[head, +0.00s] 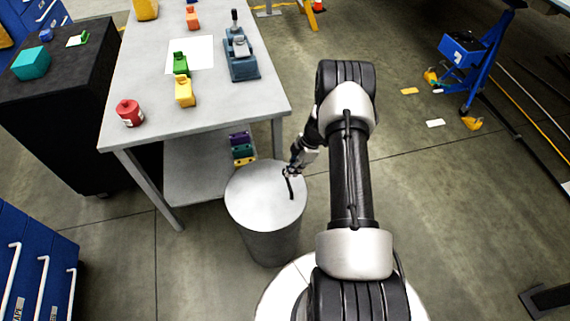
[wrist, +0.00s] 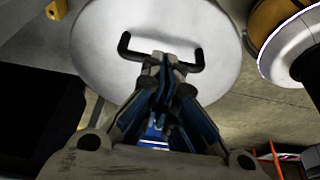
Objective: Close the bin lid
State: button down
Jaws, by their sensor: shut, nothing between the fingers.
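The bin (head: 270,245) is a grey cylinder on the floor beside the workbench. Its pale round lid (head: 258,198) lies over the top of the bin, with no open gap that I can see. A dark bar handle (head: 290,188) is on the lid, near its right side in the head view. My gripper (head: 290,172) is shut and empty at the handle. In the wrist view the shut fingertips (wrist: 166,62) overlap the middle of the black handle (wrist: 127,48) on the white lid (wrist: 165,18). I cannot tell whether they touch it.
A grey workbench (head: 140,80) with coloured parts stands close behind the bin, with a lower shelf (head: 200,180). A black cabinet (head: 45,120) and blue drawers (head: 35,260) stand at left. The floor (head: 450,220) at right is largely clear.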

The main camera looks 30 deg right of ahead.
jog(key=shift+s+d+f, duration=0.1)
jog(key=shift+d+f, duration=0.15)
jog(key=shift+f, duration=0.45)
jog(key=shift+s+d+f, duration=0.1)
jog(key=shift+d+f, duration=0.15)
jog(key=shift+f, duration=0.45)
